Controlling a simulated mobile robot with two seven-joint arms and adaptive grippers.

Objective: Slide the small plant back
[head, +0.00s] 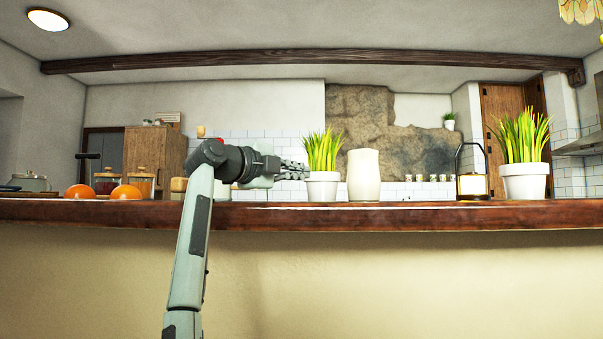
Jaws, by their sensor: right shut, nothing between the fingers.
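A small plant (322,187) with green grass-like leaves in a white pot stands upright on the wooden counter, just left of a cream vase. A larger plant of the same kind (525,182) stands further right on the counter. My right gripper (303,170) points right at about pot-rim height, with its fingers shut and empty. Its fingertips are close to the left side of the small plant's pot; I cannot tell whether they touch. My left gripper is not in view.
The cream vase (364,176) stands close to the right of the small plant. A lantern (472,174) is near the larger plant. Oranges (127,192) and jars (141,181) are at the left. The counter edge (400,216) runs across the front.

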